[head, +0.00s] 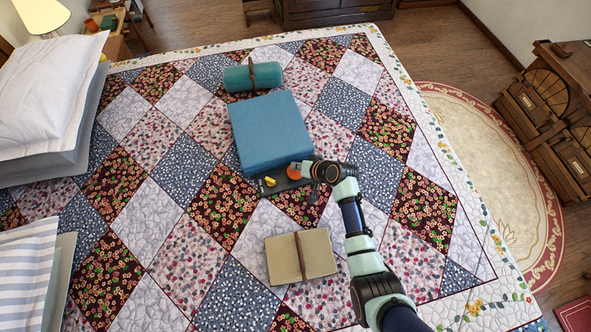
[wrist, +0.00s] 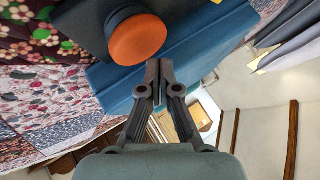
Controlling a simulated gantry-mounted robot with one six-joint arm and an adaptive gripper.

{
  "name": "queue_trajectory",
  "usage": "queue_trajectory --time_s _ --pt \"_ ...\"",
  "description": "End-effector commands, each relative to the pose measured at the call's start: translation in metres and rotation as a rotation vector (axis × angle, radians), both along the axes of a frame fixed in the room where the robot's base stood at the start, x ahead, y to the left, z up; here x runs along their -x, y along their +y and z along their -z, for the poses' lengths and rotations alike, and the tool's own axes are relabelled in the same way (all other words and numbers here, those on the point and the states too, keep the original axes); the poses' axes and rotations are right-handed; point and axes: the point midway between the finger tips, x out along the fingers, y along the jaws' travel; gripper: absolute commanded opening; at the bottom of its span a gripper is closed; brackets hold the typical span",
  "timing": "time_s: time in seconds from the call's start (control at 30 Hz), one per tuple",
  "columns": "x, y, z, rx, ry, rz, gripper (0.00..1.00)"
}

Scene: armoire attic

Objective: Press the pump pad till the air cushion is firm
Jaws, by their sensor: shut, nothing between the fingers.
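The blue air cushion (head: 265,130) lies on the patchwork quilt near the middle of the bed, a thick flat-topped block. It also shows in the wrist view (wrist: 185,50). A dark base plate (head: 258,182) sits at its near edge and carries the round orange pump pad (head: 294,172) and a small yellow part (head: 269,181). In the wrist view the orange pad (wrist: 138,40) stands on a dark collar. My gripper (head: 304,169) is shut and empty, with its fingertips (wrist: 159,64) close beside the pad; I cannot tell whether they touch it.
A rolled teal bundle with a brown strap (head: 253,76) lies beyond the cushion. A beige strapped book-like item (head: 300,256) lies nearer on the quilt. Pillows (head: 45,90) fill the left side. The quilt (head: 170,200) left of centre is clear.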

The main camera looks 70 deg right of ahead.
Motion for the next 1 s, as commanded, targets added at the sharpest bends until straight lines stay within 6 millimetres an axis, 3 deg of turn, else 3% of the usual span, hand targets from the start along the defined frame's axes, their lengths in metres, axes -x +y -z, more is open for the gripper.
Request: queue_trajectory --time_s 1.0 --pt "-0.0001 0.0 0.0091 0.0 0.0 0.0 0.0"
